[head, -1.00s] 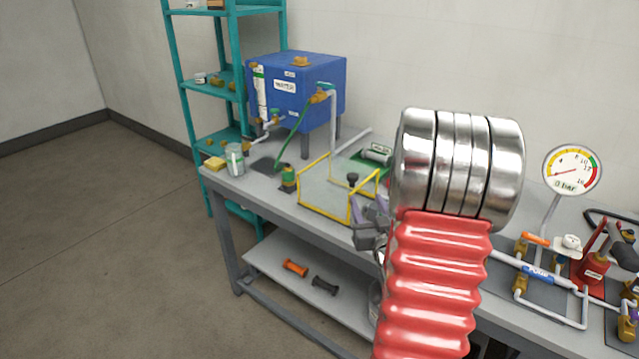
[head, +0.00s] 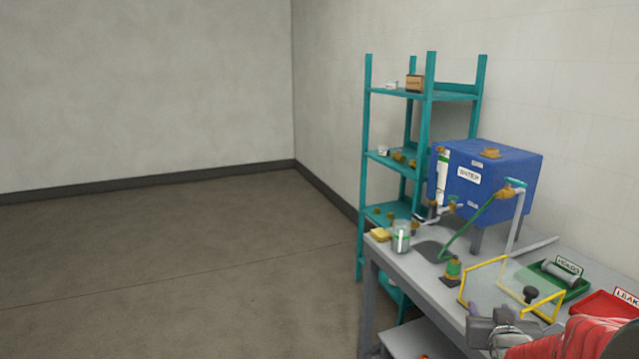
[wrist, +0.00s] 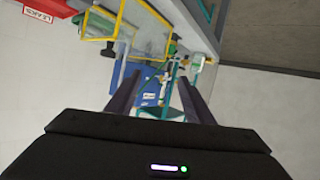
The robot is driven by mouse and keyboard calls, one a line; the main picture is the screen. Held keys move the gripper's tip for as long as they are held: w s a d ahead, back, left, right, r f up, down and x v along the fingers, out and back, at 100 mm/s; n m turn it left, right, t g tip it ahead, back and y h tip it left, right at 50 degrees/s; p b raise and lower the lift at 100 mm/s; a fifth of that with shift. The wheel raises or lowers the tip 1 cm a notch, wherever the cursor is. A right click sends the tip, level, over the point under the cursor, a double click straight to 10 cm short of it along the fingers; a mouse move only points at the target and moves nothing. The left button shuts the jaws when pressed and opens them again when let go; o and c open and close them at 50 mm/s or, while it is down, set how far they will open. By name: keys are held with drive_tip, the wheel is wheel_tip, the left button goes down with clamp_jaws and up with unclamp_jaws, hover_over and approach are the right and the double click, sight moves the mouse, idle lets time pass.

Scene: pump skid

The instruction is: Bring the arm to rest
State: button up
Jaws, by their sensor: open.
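My gripper (wrist: 155,78) is open, with two dark fingers spread apart in the wrist view. I see nothing held between them. In the head view my gripper (head: 490,325) shows at the lower right, in front of the bench's yellow-framed clear panel (head: 482,273). My red ribbed arm sleeve is cut off at the lower right corner, so most of the arm is out of view. I cannot tell the gap between gripper and panel.
The grey bench (head: 385,252) holds a blue water tank (head: 510,185), a glass jar (head: 401,238), a green tray (head: 560,280) and a red tray (head: 610,306). A teal shelf rack (head: 423,130) stands behind. The floor (head: 180,260) at left is clear.

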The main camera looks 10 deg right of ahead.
drive_tip(key=s+a+r+n+g+y, duration=0.1)
drive_tip(key=s+a+g+y, duration=0.1)
drive_tip(key=s+a, duration=0.4)
drive_tip(key=s+a+r+n+g+y, duration=0.1)
drive_tip(key=s+a+g+y, duration=0.1)
drive_tip(key=s+a, duration=0.5)
drive_tip(key=s+a+r+n+g+y, duration=0.1)
drive_tip(key=s+a, duration=0.5)
drive_tip(key=a, duration=1)
drive_tip(key=shift+s+r+n+g+y, duration=0.25)
drive_tip(key=shift+n+g+y, duration=0.35)
drive_tip(key=shift+g, duration=0.2)
